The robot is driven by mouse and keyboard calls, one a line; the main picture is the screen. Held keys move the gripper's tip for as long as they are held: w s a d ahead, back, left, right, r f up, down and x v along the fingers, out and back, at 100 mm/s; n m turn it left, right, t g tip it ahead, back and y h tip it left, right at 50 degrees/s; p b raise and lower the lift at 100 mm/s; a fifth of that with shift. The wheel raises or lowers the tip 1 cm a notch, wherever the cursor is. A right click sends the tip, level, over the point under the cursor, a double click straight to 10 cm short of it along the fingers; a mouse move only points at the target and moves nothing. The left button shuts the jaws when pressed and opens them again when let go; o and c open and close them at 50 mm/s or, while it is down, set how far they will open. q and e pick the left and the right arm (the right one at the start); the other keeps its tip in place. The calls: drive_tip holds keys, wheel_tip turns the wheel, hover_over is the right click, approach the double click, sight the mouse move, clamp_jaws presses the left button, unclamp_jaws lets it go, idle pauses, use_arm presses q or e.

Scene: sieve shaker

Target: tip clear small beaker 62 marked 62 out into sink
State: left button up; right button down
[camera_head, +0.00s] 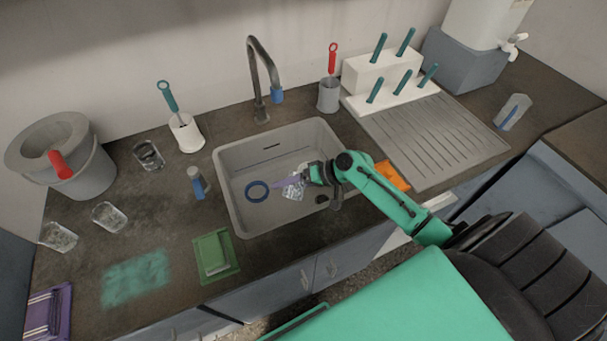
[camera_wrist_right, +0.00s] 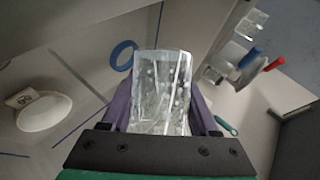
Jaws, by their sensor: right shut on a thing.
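A clear small beaker (camera_head: 293,190) is held over the sink (camera_head: 228,160) by my right gripper (camera_head: 300,183). In the right wrist view the clear beaker (camera_wrist_right: 160,90) sits between the two purple fingers, which are shut on it. It looks tilted, with whitish specks or drops on its wall. I cannot read a mark on it or tell whether anything is left inside. My left gripper is not in view.
A blue ring (camera_head: 257,191) lies in the sink. A tap (camera_head: 262,80) stands behind it. Clear beakers (camera_head: 109,216) and a grey bucket (camera_head: 88,170) stand on the left counter. A ribbed drainboard (camera_head: 435,140) is on the right, with an orange cloth (camera_head: 393,176) near its edge.

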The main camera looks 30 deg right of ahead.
drive_tip(key=shift+r+m+g+y+b, duration=0.55)
drive_tip(key=shift+m+y+b, duration=0.15)
drive_tip(key=shift+y+b, duration=0.1)
idle(1.4)
drive_tip(key=shift+w+d+r+m+y+b, duration=0.4)
drive_tip(key=shift+d+m+y+b, duration=0.1)
drive_tip(key=shift+y, duration=0.1)
idle(0.8)
drive_tip(key=shift+w+r+m+g+y, duration=0.1)
drive_tip(key=shift+r+m+g+y, duration=0.2)
drive_tip(key=shift+m+y, duration=0.2)
idle(0.7)
